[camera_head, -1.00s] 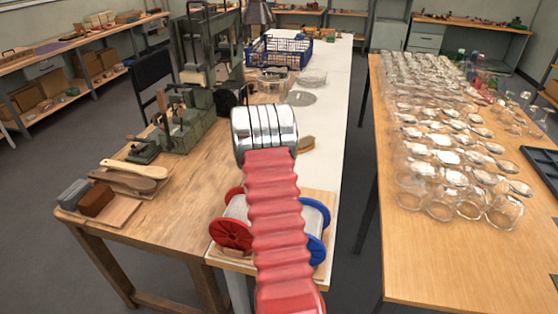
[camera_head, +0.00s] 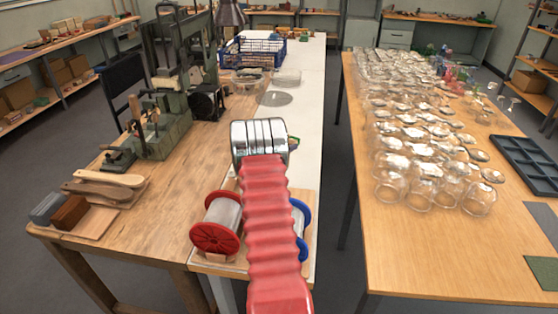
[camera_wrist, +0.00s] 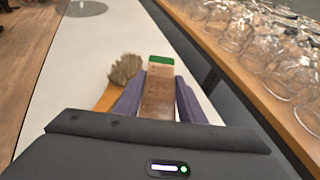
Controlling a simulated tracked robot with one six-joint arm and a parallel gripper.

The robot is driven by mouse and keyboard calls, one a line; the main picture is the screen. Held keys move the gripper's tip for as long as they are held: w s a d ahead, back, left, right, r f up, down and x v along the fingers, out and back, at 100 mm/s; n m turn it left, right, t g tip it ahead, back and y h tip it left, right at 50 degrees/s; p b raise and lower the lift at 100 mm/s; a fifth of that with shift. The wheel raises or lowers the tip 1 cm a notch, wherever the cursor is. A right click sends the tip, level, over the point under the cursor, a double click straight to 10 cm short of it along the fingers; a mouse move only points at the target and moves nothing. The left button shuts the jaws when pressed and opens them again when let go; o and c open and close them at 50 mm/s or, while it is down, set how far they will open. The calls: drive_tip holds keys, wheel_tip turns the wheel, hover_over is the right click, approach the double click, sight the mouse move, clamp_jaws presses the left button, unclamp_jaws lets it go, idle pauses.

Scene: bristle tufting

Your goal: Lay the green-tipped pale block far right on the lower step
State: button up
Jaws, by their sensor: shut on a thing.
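My gripper (camera_wrist: 160,98) is shut on a block (camera_wrist: 159,88) with a green tip. Its narrow sides sit between the two dark purple fingers, and the green end points away from the wrist. The held part looks brown, with a paler band near the green. The block is over the white tabletop (camera_wrist: 85,75); its height above it is unclear. In the head view my arm hides most of the gripper; a small green bit (camera_head: 293,140) shows right of the chrome wrist. I cannot make out a lower step in either view.
A brush with tan bristles (camera_wrist: 124,70) lies just left of the block. A spool with red flanges (camera_head: 215,237) stands at the near table edge. Glass jars (camera_head: 420,190) crowd the right table, beside a dark compartment tray (camera_head: 525,165). A floor gap separates the tables.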

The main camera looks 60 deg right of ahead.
drive_tip(key=shift+f, duration=1.35)
drive_tip(key=shift+f, duration=1.9)
drive_tip(key=o, duration=1.1)
drive_tip(key=shift+f, duration=0.1)
drive_tip(key=shift+o, duration=0.2)
drive_tip(key=shift+v, duration=3.85)
